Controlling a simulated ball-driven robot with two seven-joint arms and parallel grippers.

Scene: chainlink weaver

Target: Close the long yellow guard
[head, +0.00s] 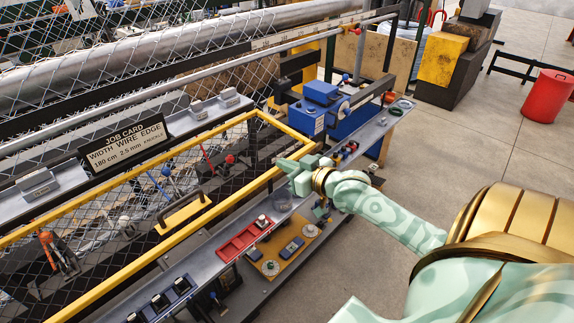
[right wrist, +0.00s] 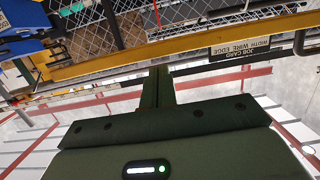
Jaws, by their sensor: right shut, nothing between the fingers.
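The long yellow guard (head: 186,233) is a yellow-edged frame with dark wire mesh, lying along the machine in the head view. Its near bar runs from the lower left up to a corner near my right gripper. A black handle (head: 183,207) on a yellow plate sits near the middle of that bar. In the right wrist view a yellow bar (right wrist: 120,60) crosses beyond the fingers. My right gripper (head: 282,163) is shut and empty, close to the guard's right end; I cannot tell if it touches. My left gripper is out of view.
A job card sign (head: 125,146) stands behind the guard. A blue machine unit (head: 318,106) is just beyond my right gripper. A red tray (head: 246,240) and small parts lie on the near shelf. A red bin (head: 548,96) stands on open floor at right.

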